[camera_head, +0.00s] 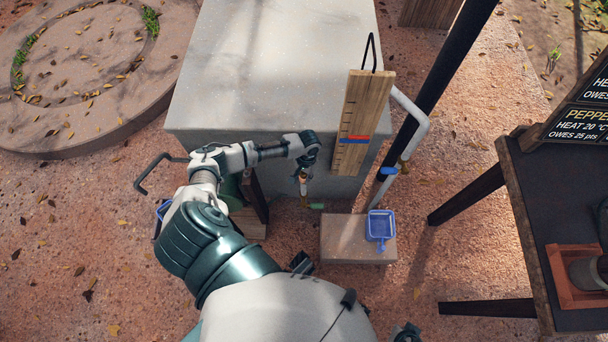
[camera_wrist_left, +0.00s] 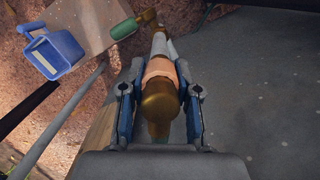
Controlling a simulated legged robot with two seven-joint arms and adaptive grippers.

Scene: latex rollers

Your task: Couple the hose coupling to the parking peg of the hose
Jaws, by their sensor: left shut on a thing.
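My left gripper (camera_head: 303,178) is shut on the hose coupling (camera_wrist_left: 160,98), a brass piece with an orange band, seen between its two fingers in the left wrist view. In the head view it hangs beside the front face of the pale stone counter. A grey stem runs on from the coupling to a small brass piece (camera_wrist_left: 147,17) with a green grip-like cylinder (camera_wrist_left: 123,29). The green piece also shows in the head view (camera_head: 316,206), above the ground. I cannot tell which part is the parking peg, or whether the coupling touches it.
The stone counter (camera_head: 265,70) carries a wooden gauge board (camera_head: 355,115) at its right edge. A grey pipe (camera_head: 412,140) with a brass tap stands right of it. A blue scoop-like container (camera_head: 381,224) sits on a low block (camera_head: 345,245). A dark table (camera_head: 548,195) is at right.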

